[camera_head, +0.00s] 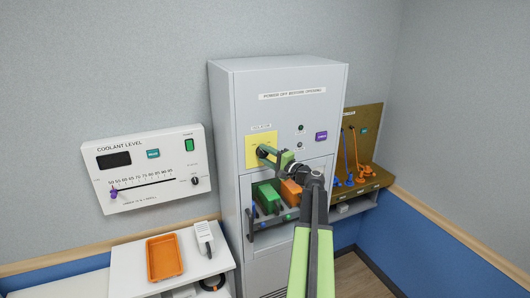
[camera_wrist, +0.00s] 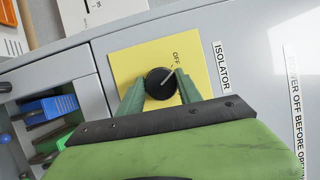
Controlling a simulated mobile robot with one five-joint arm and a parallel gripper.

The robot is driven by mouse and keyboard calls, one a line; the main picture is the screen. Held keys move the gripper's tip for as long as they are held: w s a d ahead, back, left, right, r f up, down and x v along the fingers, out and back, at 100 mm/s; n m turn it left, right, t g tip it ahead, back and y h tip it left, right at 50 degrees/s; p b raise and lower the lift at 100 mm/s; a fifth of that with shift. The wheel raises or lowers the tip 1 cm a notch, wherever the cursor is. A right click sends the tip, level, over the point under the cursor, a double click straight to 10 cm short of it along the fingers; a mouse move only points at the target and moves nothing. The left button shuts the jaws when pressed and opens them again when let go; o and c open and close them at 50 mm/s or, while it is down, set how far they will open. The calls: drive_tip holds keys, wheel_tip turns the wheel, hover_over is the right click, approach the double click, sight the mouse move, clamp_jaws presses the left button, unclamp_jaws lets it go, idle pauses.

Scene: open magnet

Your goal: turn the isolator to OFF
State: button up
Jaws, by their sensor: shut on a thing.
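The isolator's black round knob (camera_wrist: 160,84) sits on a yellow plate (camera_wrist: 128,66) in the wrist view. A pale pointer line on the knob slants up and right, its upper end close to the printed OFF mark (camera_wrist: 177,60). No ON mark can be made out. My gripper (camera_wrist: 158,90) has its two green fingers on either side of the knob and is shut on it.
Below the plate, an open bay in the cabinet (camera_head: 283,72) holds a green block (camera_head: 269,198) and an orange block (camera_head: 291,191). A coolant level panel (camera_head: 150,190) is on the left wall. An orange tray (camera_head: 164,257) lies on a white counter.

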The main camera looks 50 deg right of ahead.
drive_tip(key=shift+n, duration=0.5)
drive_tip(key=o, duration=1.1)
drive_tip(key=shift+s, duration=0.15)
drive_tip(key=s, duration=1.7)
drive_tip(key=shift+f, duration=0.3)
drive_tip(key=shift+s, duration=0.1)
